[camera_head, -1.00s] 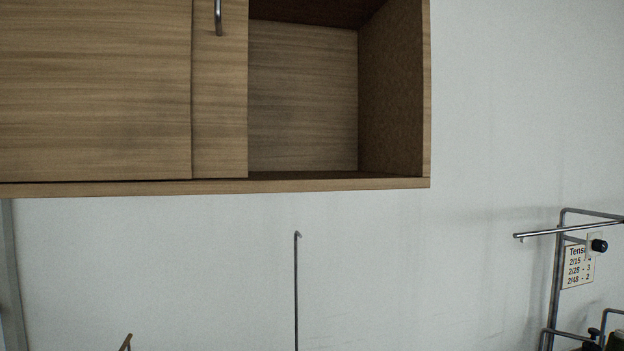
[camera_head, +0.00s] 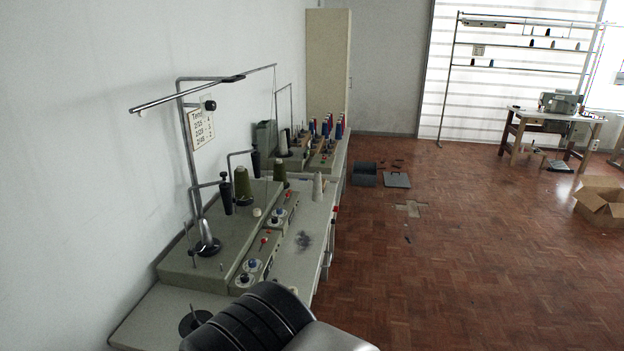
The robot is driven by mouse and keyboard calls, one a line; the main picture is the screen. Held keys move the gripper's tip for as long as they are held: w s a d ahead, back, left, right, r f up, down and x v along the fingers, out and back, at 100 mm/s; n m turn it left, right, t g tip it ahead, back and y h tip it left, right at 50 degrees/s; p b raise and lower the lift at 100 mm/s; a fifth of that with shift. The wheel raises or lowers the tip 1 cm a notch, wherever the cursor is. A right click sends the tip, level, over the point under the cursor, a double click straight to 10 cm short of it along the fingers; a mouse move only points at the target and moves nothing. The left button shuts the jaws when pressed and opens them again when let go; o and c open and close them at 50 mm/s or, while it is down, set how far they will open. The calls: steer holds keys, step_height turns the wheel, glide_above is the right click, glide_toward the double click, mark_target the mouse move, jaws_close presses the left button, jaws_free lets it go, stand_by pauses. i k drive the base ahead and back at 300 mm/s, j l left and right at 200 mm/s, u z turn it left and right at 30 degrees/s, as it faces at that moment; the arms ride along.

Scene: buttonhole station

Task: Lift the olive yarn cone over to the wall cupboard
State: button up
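The nearer olive yarn cone (camera_head: 242,182) stands upright beside a black tensioner. I cannot tell which one is meant. My gripper is not in view; only a black ribbed and grey part, seemingly of my arm, shows at the bottom, in front of the bench's near end.
The winding machine (camera_head: 208,262) carries a tall metal stand (camera_head: 187,150) with a projecting rod. A pale cone (camera_head: 318,187) stands near the bench's right edge. Further back are blue and red cones. The floor (camera_head: 440,260) to the right is largely clear, with a cardboard box (camera_head: 601,204) far right.

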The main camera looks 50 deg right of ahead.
mark_target(243, 186)
steer(key=z, duration=1.1)
steer(key=i+l+u, duration=0.6)
steer(key=u, duration=0.15)
steer(key=i+l+u, duration=0.15)
steer(key=l+u, duration=0.25)
steer(key=i+l, duration=0.15)
steer(key=l, duration=0.25)
steer(key=i+l, duration=0.1)
steer(key=l, duration=0.25)
steer(key=i+l, duration=0.15)
steer(key=l, duration=0.25)
steer(key=i+l+u, duration=0.1)
steer(key=l, duration=0.25)
steer(key=i+l, duration=0.15)
steer(key=l, duration=0.25)
steer(key=i+l, duration=0.1)
steer(key=l, duration=0.3)
steer(key=i+l, duration=0.15)
steer(key=l, duration=0.25)
